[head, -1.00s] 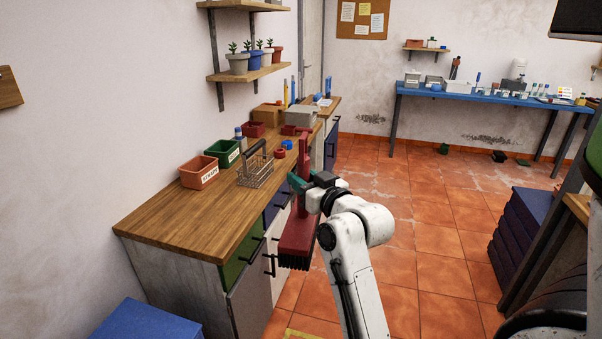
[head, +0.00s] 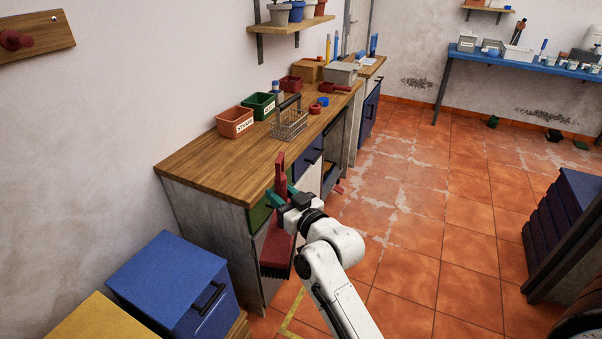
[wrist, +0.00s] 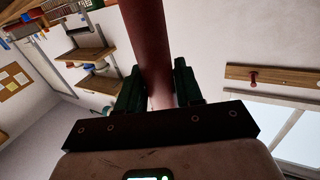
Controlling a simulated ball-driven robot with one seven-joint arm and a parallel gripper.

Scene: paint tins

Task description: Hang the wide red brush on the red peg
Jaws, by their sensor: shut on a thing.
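The wide red brush (head: 277,248) hangs upright from my gripper (head: 280,197), bristles down, in front of the wooden bench. The green fingers are shut on its handle, and the handle's top sticks up above them. In the wrist view the handle (wrist: 149,45) runs up between the two fingers (wrist: 150,92). The red peg (head: 14,40) sticks out from a wooden board at the upper left, well apart from the brush. The peg also shows at the right of the wrist view (wrist: 253,78). Nothing hangs on the visible part of the peg.
The peg board (head: 50,36) is on the left wall and partly cut off. Below it stand a blue cabinet (head: 160,270) and a yellow-topped one (head: 100,325). The bench (head: 195,160) carries bins and a wire basket (head: 290,124).

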